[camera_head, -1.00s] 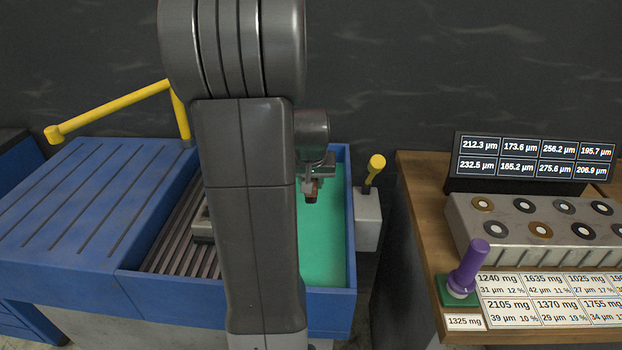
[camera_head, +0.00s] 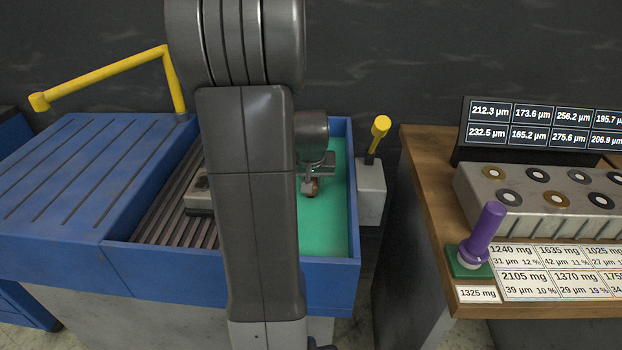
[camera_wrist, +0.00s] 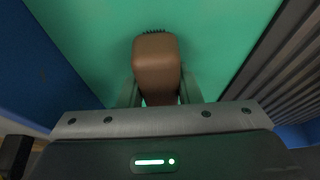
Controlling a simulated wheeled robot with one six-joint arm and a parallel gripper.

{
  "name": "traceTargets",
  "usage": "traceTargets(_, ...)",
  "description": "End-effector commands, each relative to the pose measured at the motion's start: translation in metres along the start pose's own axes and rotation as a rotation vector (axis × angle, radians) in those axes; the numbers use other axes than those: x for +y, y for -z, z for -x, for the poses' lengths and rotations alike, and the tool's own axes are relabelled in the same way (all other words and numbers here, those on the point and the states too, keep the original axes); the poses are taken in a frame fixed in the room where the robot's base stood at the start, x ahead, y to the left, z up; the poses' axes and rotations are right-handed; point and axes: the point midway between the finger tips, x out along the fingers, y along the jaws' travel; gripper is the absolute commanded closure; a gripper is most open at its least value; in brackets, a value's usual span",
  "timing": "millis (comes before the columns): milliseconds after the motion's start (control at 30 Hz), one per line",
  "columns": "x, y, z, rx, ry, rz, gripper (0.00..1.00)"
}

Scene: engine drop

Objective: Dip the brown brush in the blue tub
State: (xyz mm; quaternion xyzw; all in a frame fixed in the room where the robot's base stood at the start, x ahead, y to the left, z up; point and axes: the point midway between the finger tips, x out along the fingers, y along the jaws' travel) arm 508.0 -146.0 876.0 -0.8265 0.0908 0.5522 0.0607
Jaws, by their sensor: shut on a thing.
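My gripper (camera_wrist: 162,98) is shut on the brown brush (camera_wrist: 157,62), whose dark bristles show at its far edge in the wrist view. In the head view the brush (camera_head: 311,187) is a small brown piece under my gripper (camera_head: 313,180). The blue tub (camera_head: 356,240) has blue walls and a green surface inside, and the brush is over this green area. I cannot tell whether the bristles touch the green surface. My arm hides part of the tub in the head view.
A slatted rack (camera_head: 170,215) with a grey block (camera_head: 199,194) lies left of the green area. A yellow-knobbed lever (camera_head: 380,126) stands right of the tub. Further right, a wooden bench (camera_head: 428,190) holds a purple-handled tool (camera_head: 485,232), a metal block (camera_head: 540,196) and a display (camera_head: 535,135).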

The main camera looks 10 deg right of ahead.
Motion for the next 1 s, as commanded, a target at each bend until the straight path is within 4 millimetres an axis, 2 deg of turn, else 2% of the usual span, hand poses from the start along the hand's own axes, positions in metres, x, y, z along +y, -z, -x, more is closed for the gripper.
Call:
traceTargets(533, 0.0, -0.001, -0.003, 0.0, 0.0, 0.0, 0.93)
traceTargets(1000, 0.0, 0.013, 0.03, 0.001, 0.0, 0.0, 0.93)
